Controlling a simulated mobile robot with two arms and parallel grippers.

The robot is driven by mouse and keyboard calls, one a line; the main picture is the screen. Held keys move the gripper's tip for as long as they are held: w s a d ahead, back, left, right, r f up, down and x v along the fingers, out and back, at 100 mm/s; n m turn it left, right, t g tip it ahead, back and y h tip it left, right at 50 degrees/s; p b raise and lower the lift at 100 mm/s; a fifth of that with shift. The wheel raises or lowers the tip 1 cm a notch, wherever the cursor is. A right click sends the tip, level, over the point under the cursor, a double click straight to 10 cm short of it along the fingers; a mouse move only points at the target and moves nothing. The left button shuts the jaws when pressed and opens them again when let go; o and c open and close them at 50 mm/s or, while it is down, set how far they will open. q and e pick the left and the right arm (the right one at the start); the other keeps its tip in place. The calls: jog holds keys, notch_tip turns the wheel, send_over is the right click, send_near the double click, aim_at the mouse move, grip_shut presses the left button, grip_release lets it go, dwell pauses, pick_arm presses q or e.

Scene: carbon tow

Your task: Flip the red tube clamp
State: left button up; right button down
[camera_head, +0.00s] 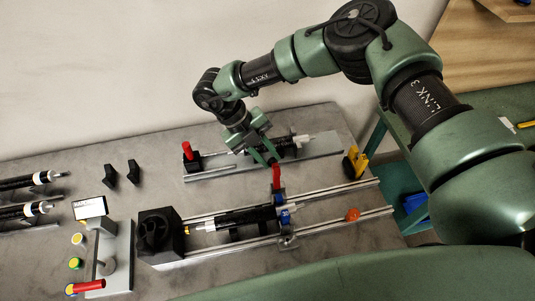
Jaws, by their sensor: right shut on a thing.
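A red tube clamp handle (276,178) stands upright at the middle of the front rail assembly, beside a black tube (246,216) and a blue part. My right gripper (268,159) reaches down from above, its fingers at the top end of this red handle. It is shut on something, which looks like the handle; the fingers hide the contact. Another red handle (188,150) stands upright on a black block at the left end of the back plate. My left gripper is out of view.
A second black tube (288,146) lies on the back plate behind my gripper. A black chuck-like block (160,232) stands at the rails' left end. An orange ball-shaped knob (352,214) and a yellow bracket (355,162) are to the right. Coloured buttons (76,263) are at lower left.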

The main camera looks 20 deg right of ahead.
aim_at(275, 165)
jog(key=shift+d+r, duration=0.1)
jog(key=shift+r, duration=0.15)
dwell(0.7)
jog(key=shift+s+r+t+p, duration=0.25)
jog(key=shift+t+p, duration=0.1)
jog(key=shift+t, duration=0.25)
jog(key=shift+s+r+t, duration=0.15)
jog(key=shift+s+t, duration=0.2)
jog(key=shift+t, duration=0.25)
jog(key=shift+s+m+t+b, duration=0.25)
jog(key=shift+m+t+b, duration=0.05)
jog(key=shift+t+b, duration=0.15)
jog(key=s+t+b, duration=0.1)
jog(key=b, duration=0.1)
jog(key=s+t+b, duration=0.1)
jog(key=b, duration=0.2)
jog(key=shift+r+m+t, duration=0.25)
jog(key=shift+m+t, duration=0.1)
jog(key=shift+m, duration=0.05)
jog(key=shift+s+r+t+h+b, duration=0.3)
jog(key=shift+t+b, duration=0.1)
jog(key=shift+b, duration=0.45)
